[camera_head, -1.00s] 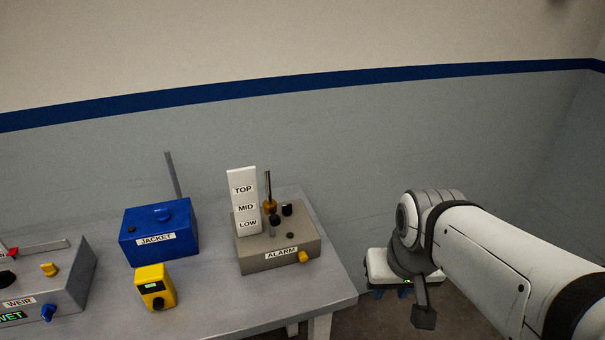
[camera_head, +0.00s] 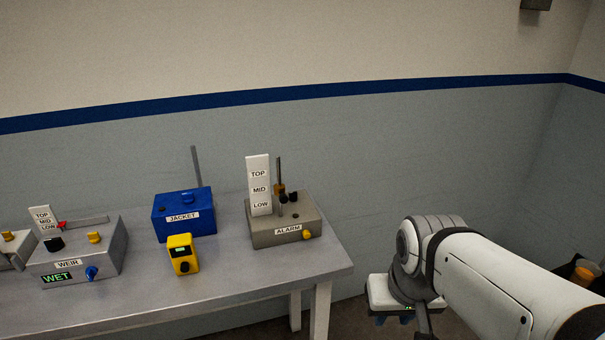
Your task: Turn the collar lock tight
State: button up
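The grey ALARM box (camera_head: 268,238) stands at the right end of the bench. It has a TOP/MID/LOW scale plate (camera_head: 259,186), a dark upright rod (camera_head: 279,170) with an orange collar (camera_head: 279,189), black knobs and a yellow front knob (camera_head: 307,235). The grey WEIR box (camera_head: 107,262) at the left has yellow, black and blue knobs and a green WET display (camera_head: 57,277). I cannot tell which part is the collar lock. My gripper (camera_head: 393,318) hangs right of the bench, apart from everything. Its blue fingers are small and partly hidden by my arm.
The blue JACKET box (camera_head: 178,228) and a yellow handheld unit (camera_head: 183,254) stand mid-bench. The bench (camera_head: 235,275) has clear front space and ends left of my arm. A dark container with an orange top (camera_head: 584,273) is at far right. A wall rises behind.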

aim_at(293, 195)
jog(key=u, duration=0.15)
jog(key=i, duration=0.9)
jog(key=z, duration=0.1)
